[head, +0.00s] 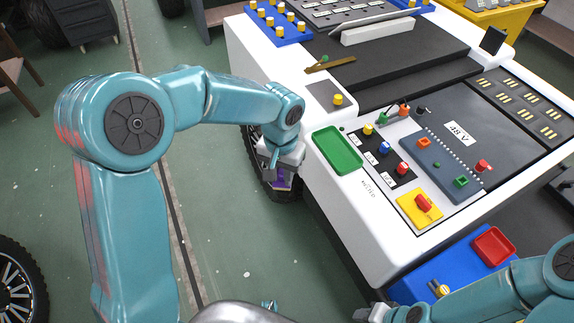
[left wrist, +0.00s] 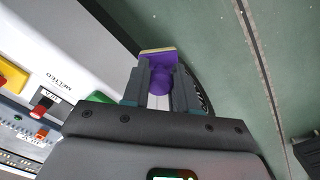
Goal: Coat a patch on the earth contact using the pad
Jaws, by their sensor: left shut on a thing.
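My left gripper (head: 279,168) is shut on a purple pad (head: 281,181), beside the cart's left side and over the floor. In the left wrist view the pad's purple body (left wrist: 161,78) sits between the fingers, with a flat yellowish-edged plate beyond the tips. The pad touches nothing else that I can see. No label marks the earth contact; a thin brass-coloured strip with a green knob (head: 330,64) on the cart's upper left may be it. My right gripper (head: 372,313) is partly visible at the bottom right; its jaws are unclear.
The white cart (head: 345,199) holds a green tray (head: 337,150), a panel of coloured knobs (head: 385,158) and a yellow block with a red switch (head: 420,207). A blue box with a red tray (head: 493,246) stands near my right arm. A wheel (head: 256,165) is behind the left gripper.

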